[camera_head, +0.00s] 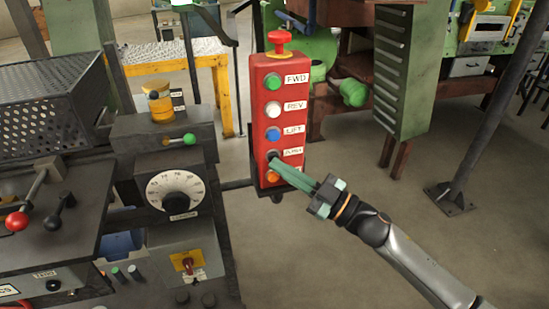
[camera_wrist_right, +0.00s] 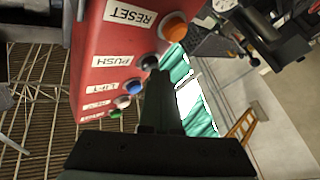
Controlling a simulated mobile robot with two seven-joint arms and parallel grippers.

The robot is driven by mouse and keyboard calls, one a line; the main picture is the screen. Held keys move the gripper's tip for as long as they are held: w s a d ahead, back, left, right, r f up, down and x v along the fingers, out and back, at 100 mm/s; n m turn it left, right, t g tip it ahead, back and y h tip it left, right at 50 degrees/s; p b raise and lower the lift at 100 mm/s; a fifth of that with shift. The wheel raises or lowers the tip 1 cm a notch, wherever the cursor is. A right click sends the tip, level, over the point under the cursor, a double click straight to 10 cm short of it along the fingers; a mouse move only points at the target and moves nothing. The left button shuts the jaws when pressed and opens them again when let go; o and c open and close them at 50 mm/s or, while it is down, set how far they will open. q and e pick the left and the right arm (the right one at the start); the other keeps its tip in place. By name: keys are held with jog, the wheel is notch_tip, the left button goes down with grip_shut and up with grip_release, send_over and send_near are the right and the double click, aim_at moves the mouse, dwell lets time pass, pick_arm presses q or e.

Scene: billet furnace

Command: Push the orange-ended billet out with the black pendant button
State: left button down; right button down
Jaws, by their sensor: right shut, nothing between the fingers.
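The red pendant (camera_head: 262,105) hangs upright in the middle of the head view. Its black button (camera_head: 272,155), labelled PUSH in the right wrist view (camera_wrist_right: 149,61), sits between the blue and orange buttons. My right gripper (camera_head: 277,164) is shut and empty, its fingertips right at the black button. In the right wrist view the closed fingers (camera_wrist_right: 157,78) reach up to the button's edge; I cannot tell if they touch or press it. The orange-ended billet is not seen in either view. My left gripper is not in view.
The pendant also carries green (camera_head: 273,82), white (camera_head: 273,109), blue (camera_head: 273,133) and orange (camera_head: 272,176) buttons and a red mushroom knob (camera_head: 279,38). A dark control console (camera_head: 170,150) with a dial and levers stands close on the left.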

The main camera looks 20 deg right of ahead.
jog(key=shift+s, duration=0.75)
jog(key=s+p, duration=0.2)
jog(key=s, duration=0.3)
jog(key=shift+d, duration=0.1)
dwell(2.6)
jog(key=s+d+f+m+h, duration=0.2)
jog(key=f+m+h, duration=0.3)
jog(key=f, duration=0.4)
jog(key=s+d+f+m+h, duration=0.2)
jog(key=f+m+h, duration=0.35)
jog(key=f, duration=0.45)
jog(key=s+a+f+m+g+h, duration=0.2)
jog(key=s+f+g, duration=0.4)
jog(key=s+f, duration=0.6)
notch_tip(320, 180, down, 2)
jog(key=shift+s+f, duration=0.1)
jog(key=shift+s, duration=0.3)
